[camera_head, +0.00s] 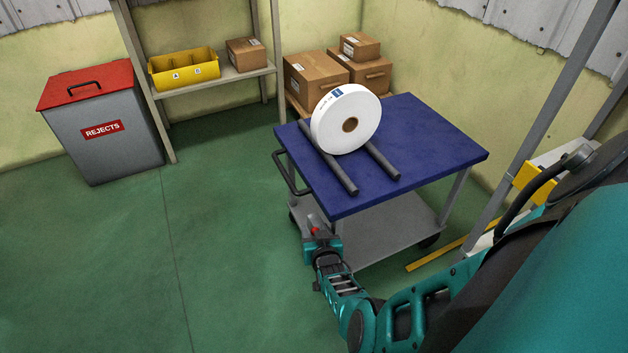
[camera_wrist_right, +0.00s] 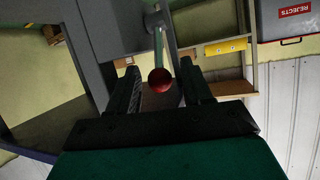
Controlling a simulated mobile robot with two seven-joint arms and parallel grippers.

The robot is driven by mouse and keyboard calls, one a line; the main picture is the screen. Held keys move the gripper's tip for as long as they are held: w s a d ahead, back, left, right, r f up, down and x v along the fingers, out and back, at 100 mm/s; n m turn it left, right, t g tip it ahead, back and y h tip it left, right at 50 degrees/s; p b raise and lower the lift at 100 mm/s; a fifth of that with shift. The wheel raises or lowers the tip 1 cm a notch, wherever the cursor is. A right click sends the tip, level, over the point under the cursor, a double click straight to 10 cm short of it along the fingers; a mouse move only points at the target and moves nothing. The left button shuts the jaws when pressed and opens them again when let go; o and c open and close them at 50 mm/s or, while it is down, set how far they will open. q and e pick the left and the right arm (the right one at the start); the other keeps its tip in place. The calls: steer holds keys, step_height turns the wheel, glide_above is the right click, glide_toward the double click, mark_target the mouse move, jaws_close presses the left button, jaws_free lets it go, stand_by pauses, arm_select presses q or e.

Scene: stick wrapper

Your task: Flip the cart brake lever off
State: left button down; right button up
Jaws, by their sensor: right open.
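The cart (camera_head: 435,140) has a blue top and a grey lower shelf. Its brake lever ends in a red knob (camera_head: 315,231) low on the cart's near left side. In the right wrist view the red knob (camera_wrist_right: 160,79) sits on a thin rod (camera_wrist_right: 158,45) that runs to a grey mount. My right gripper (camera_head: 317,241) is at the knob, low beside the cart. Its two fingers are apart, and the knob appears between them in the wrist view; I cannot tell whether either finger touches it. My left gripper is not in view.
A white roll (camera_head: 335,132) stands on two dark bars (camera_head: 330,160) on the cart top. A grey rejects bin (camera_head: 105,150) with a red lid stands at left. Shelving holds a yellow bin (camera_head: 183,72); cardboard boxes (camera_head: 315,78) stand behind the cart. The green floor at left is clear.

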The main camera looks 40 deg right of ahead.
steer(key=shift+w+d+f, duration=0.1)
steer(key=shift+w, duration=0.1)
jaws_close()
stand_by(0.5)
